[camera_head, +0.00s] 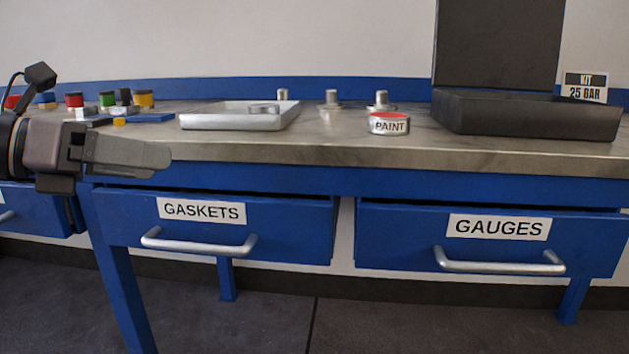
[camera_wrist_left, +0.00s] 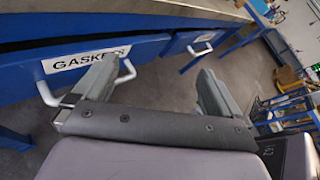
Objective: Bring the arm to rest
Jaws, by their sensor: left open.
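My left gripper (camera_head: 128,155) comes in from the left in the head view, in front of the bench's front edge and above the left end of the GASKETS drawer (camera_head: 120,213). In the left wrist view my left gripper (camera_wrist_left: 152,88) has its two fingers spread wide apart with nothing between them. Dark floor shows in the gap. The drawer handle (camera_wrist_left: 125,70) appears just beyond the left finger; whether they touch I cannot tell. My right gripper is in neither view.
A metal tray (camera_head: 240,118), a PAINT tin (camera_head: 389,124), small metal fittings (camera_head: 332,99) and an open black case (camera_head: 520,115) stand on the bench top (camera_head: 330,146). Coloured items (camera_head: 108,99) stand at the left. The GAUGES drawer (camera_head: 400,235) is at the right. The floor in front is clear.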

